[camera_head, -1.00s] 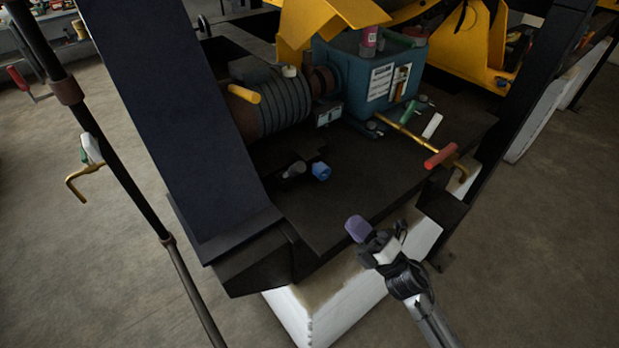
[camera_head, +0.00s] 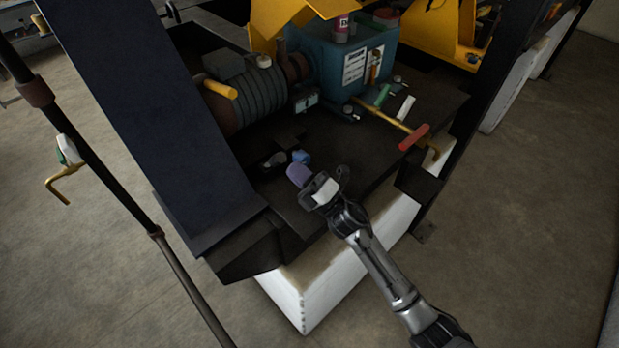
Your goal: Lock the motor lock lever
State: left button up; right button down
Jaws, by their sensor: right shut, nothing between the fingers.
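The ribbed motor (camera_head: 257,100) sits on the dark machine deck. A yellow handle (camera_head: 220,88) sticks out from its left side. A brass rod with a red handle (camera_head: 413,137) lies at the deck's right edge. A small blue knob (camera_head: 301,157) stands on the deck in front of the motor. No label shows which of these is the motor lock lever. My right gripper (camera_head: 298,175), with purplish fingertips, is shut and empty over the deck's front part, close in front of the blue knob in the picture; whether they touch is unclear. My left gripper is not in view.
A broad dark sloping beam (camera_head: 150,120) blocks the left side. A white block (camera_head: 310,290) supports the deck. Concrete floor is open at right.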

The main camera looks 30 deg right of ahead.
jog(key=shift+w+a+r, duration=0.25)
jog(key=shift+w, duration=0.2)
jog(key=shift+r, duration=0.1)
